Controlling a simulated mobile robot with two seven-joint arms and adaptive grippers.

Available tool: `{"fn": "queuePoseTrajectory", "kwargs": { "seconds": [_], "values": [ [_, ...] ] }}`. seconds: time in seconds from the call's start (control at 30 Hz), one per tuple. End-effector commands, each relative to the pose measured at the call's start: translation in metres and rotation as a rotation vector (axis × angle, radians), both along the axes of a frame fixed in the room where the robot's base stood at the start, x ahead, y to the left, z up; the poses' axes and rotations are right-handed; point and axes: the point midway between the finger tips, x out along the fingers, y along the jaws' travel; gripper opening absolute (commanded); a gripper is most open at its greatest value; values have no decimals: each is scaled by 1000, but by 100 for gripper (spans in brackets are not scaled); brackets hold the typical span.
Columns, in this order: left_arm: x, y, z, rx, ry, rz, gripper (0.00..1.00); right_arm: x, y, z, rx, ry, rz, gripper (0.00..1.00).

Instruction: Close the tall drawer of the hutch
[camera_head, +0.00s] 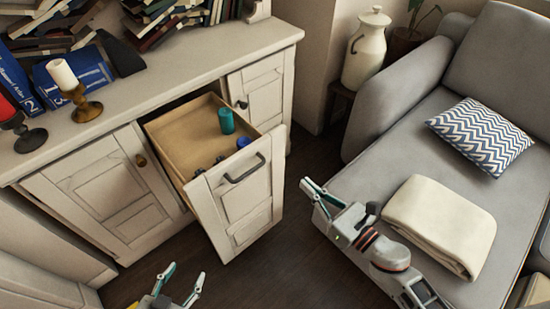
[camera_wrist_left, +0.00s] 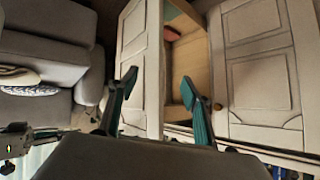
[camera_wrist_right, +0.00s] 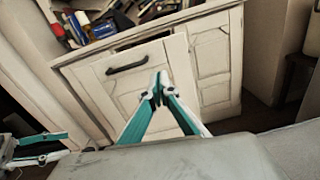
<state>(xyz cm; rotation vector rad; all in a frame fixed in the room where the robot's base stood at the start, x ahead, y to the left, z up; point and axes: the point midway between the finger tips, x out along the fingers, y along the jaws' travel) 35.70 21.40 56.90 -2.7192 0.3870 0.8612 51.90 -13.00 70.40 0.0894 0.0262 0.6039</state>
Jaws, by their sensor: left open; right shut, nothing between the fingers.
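The tall drawer (camera_head: 238,191) of the white hutch (camera_head: 95,192) is pulled well out, with its wooden inside showing. Its front has a dark handle (camera_head: 244,169). A teal cup (camera_head: 226,121), a blue item (camera_head: 243,142) and small dark items lie in it. In the right wrist view the drawer front (camera_wrist_right: 132,85) faces me behind the fingertips. My right gripper (camera_head: 309,187) is shut and empty, to the right of the drawer front and apart from it. My left gripper (camera_head: 183,282) is open and empty, low in front of the hutch; the drawer's side (camera_wrist_left: 154,70) shows beyond its fingers.
A grey sofa (camera_head: 366,119) with a folded cream blanket (camera_head: 440,222) and a patterned pillow (camera_head: 483,137) stands at the right, near my right arm. Books, candlesticks (camera_head: 80,97) and a candle crowd the hutch top. Dark floor (camera_head: 262,265) lies free before the drawer.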

Motion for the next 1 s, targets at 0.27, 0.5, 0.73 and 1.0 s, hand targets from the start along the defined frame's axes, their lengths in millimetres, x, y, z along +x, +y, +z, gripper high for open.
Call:
{"fn": "queuePoseTrajectory", "kwargs": {
  "seconds": [0.27,0.5,0.73,1.0],
  "values": [
    [4,-1,6,0,-15,-4,49,12,12,-2,-79,-58,26,0],
    [5,1,7,4,-13,-3,49,47,38,0,-77,-58,26,0],
    [-1,4,-1,9,6,2,49,83,64,-2,-75,-55,24,0],
    [-2,3,0,4,6,6,49,109,83,-4,-76,-52,24,0]
  ]
}}
